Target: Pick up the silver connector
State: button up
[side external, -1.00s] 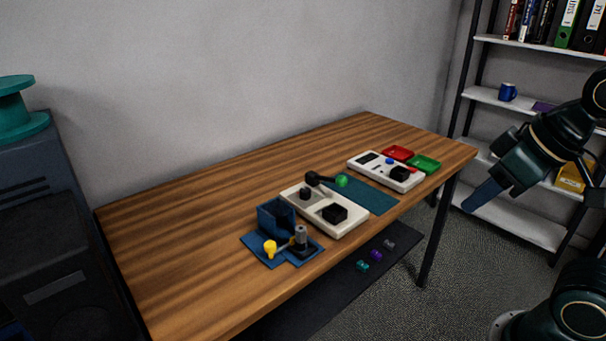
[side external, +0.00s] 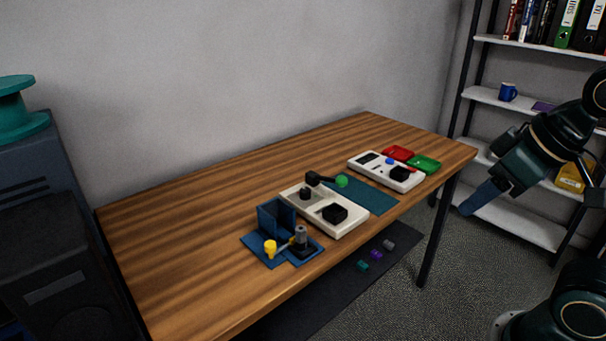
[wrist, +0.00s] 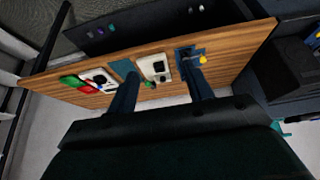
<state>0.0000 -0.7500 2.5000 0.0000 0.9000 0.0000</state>
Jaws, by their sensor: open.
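A small grey piece (side external: 389,244) lies on the dark lower shelf; I cannot tell which of these is the silver connector. A yellow-headed piece (side external: 270,248) is beside the cylinder and also shows in the wrist view (wrist: 203,59). My gripper (side external: 468,208) is off the table's right end, well away from both grey things. In the wrist view its two fingers (wrist: 165,82) are apart with nothing held between them.
White device panels (side external: 325,211) (side external: 386,171) stand along the table's near side, with a teal mat (side external: 372,197) between them. Red (side external: 398,153) and green (side external: 425,164) trays are at the right end. A shelf rack (side external: 515,222) stands behind my arm. The table's back left is clear.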

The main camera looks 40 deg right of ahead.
jog(key=n+g+y, duration=0.3)
jog(key=n+y, duration=0.1)
jog(key=n, duration=0.8)
send_over(304, 228)
jog(key=s+d, duration=0.3)
jog(key=d, duration=0.2)
notch_tip(304, 228, down, 10)
jog(key=shift+x, duration=4.5)
jog(key=shift+a, duration=0.15)
jog(key=shift+x, duration=2.55)
